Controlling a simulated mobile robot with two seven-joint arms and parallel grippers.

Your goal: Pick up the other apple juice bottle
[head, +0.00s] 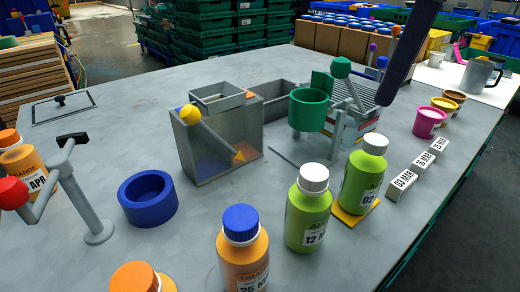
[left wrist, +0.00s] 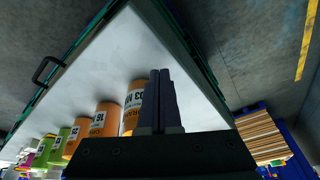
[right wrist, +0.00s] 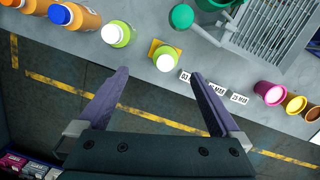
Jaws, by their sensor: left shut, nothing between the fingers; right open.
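Two green apple juice bottles with white caps stand upright on the grey table. One bottle (head: 308,212), labelled "12 M", stands directly on the table. The other bottle (head: 364,178), labelled "02", stands on a yellow-orange pad (head: 344,219). In the right wrist view the bottle on the pad (right wrist: 168,55) is ahead of my right gripper (right wrist: 160,76), and the "12 M" bottle (right wrist: 118,34) is left of it. My right gripper is open, with nothing held. My left gripper (left wrist: 162,80) is shut and empty, near orange bottles in the left wrist view.
A blue-capped orange bottle (head: 243,255) stands left of the green ones. White date blocks (head: 402,184) and a pink cup (head: 427,122) are to the right. A green cup (head: 308,110) on a grey device is behind.

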